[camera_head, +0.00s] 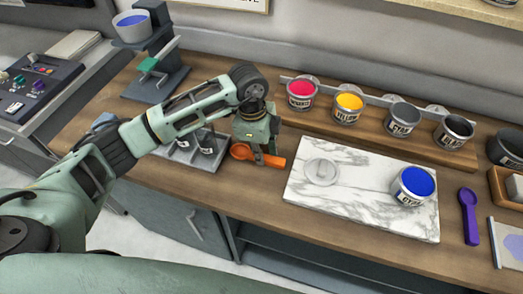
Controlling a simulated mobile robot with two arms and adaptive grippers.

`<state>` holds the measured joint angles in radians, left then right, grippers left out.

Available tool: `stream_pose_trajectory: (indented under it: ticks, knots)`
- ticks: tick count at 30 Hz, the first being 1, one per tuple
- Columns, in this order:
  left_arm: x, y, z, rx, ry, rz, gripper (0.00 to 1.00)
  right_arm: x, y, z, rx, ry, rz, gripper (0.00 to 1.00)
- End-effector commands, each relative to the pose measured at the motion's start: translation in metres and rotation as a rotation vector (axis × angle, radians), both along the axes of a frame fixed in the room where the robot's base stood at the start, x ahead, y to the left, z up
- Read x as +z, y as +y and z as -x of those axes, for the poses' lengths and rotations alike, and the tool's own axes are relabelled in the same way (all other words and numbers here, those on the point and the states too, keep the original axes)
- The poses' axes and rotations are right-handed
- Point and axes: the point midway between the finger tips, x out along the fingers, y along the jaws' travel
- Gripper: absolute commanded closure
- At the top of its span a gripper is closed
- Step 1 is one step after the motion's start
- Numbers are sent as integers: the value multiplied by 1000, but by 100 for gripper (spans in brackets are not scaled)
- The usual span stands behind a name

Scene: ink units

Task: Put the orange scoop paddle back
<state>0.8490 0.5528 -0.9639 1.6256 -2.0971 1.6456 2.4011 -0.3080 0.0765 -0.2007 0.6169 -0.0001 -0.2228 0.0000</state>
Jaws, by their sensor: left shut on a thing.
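The orange scoop paddle (275,162) is in the head view near the middle of the wooden worktop. My left gripper (259,156) points down over it and is shut on its handle. The round orange bowl end (240,151) shows to the left of the fingers, and the handle end sticks out to the right. I cannot tell whether the scoop touches the worktop. My right gripper is not in view.
A marble slab (335,210) lies to the right, with a blue ink can (413,186) and a loose lid (322,171) on it. Several ink cans stand on a wooden shelf behind. A purple scoop (468,215) lies at far right. A mixer stand (155,65) is at back left.

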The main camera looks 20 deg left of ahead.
Motion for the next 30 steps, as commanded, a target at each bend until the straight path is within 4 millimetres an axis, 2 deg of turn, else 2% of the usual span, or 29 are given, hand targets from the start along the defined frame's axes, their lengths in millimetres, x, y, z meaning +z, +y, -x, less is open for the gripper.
stream_pose_trajectory:
  ticks: [2, 3, 9, 20, 23, 30]
  knots:
    - [-3, 0, 0, 0, 0, 0, 100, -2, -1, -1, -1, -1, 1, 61]
    - [-1, 0, 0, 0, 0, 0, 78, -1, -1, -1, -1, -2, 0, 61]
    - [-1, 0, 0, 0, 0, 0, 62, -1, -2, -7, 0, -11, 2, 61]
    - [4, 0, -1, 0, -2, 1, 62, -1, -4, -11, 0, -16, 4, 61]
    - [15, 2, -1, 0, -4, 1, 62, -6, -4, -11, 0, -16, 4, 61]
    - [65, 8, -1, 1, -6, 1, 62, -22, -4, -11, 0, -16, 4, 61]
